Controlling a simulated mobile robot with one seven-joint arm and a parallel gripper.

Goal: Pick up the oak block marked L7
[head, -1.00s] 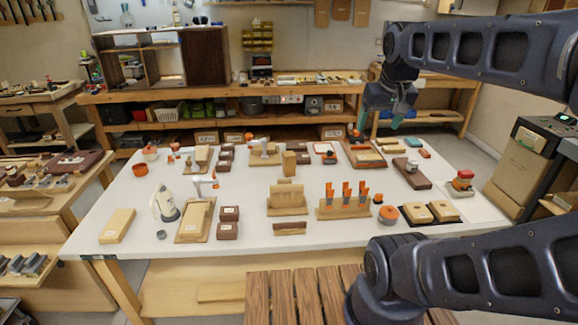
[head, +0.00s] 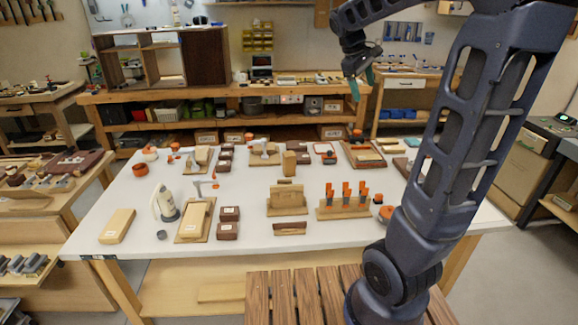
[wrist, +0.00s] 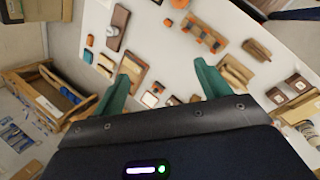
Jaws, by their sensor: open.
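Several pale wood blocks lie on the white table, and I cannot read L7 on any of them. One pale block (head: 117,226) lies at the front left. Another pale block (head: 195,217) lies on a wooden board to its right. A small upright wood block (head: 290,163) stands near the table's middle. My gripper (head: 362,84) is high beyond the table's far edge, its teal fingers apart. In the wrist view my gripper (wrist: 165,66) is open with nothing between its fingers, apart from all the blocks.
A rack of orange-handled tools (head: 345,208) and a slotted wooden holder (head: 287,200) stand at the table's front middle. Dark brown boxes (head: 228,231) sit beside the board. My arm hides the table's right part.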

